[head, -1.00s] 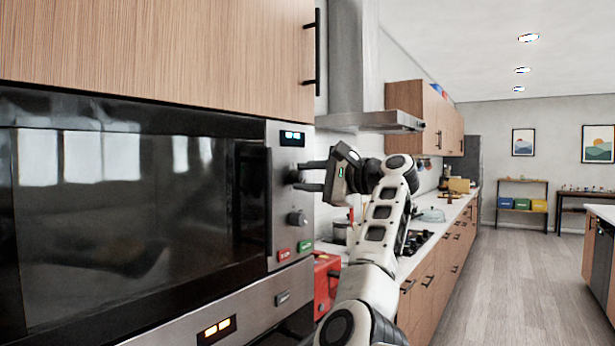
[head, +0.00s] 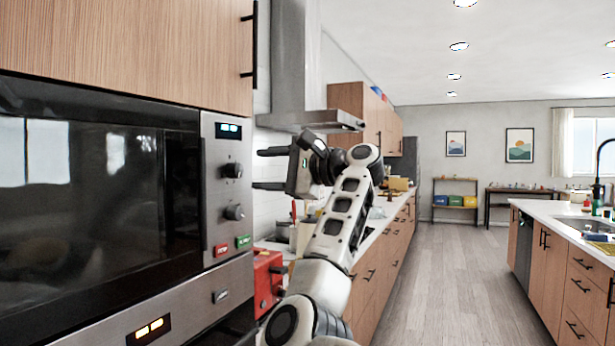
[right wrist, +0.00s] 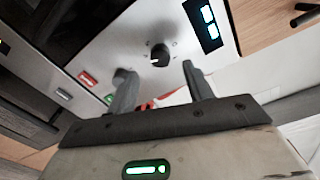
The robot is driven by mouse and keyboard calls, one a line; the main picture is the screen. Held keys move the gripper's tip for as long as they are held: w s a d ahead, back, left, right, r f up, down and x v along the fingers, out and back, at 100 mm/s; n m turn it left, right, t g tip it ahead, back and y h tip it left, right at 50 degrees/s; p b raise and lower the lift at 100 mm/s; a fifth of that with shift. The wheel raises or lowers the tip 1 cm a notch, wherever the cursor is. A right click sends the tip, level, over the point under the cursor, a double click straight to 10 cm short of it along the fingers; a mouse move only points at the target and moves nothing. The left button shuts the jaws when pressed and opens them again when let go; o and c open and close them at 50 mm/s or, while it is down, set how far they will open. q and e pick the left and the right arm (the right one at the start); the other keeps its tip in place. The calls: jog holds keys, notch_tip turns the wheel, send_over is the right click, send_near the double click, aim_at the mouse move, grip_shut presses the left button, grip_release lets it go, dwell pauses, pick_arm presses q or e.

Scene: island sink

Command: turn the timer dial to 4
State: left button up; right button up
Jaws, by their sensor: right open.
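The oven's control panel (head: 218,240) has two dark round dials, an upper dial (head: 232,170) below the lit display and a lower dial (head: 234,212). I cannot tell from labels which is the timer. My right gripper (head: 260,169) is open and empty, its fingers pointing at the panel beside the upper dial, apart from it. In the right wrist view the upper dial (right wrist: 160,54) shows ahead, between the finger directions, with a small white mark; its numbers are not legible. The lower dial is partly hidden behind the left finger there. My left gripper is out of view.
Red and green buttons (head: 232,246) sit below the dials. A red box-shaped appliance (head: 267,281) stands on the counter beside the oven. The range hood (head: 315,118) hangs behind my right arm. The floor (head: 440,280) to the right is clear.

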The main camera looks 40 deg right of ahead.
jog(key=b+v, duration=0.2)
jog(key=v, duration=0.8)
jog(key=shift+s, duration=0.25)
jog(key=shift+d, duration=0.1)
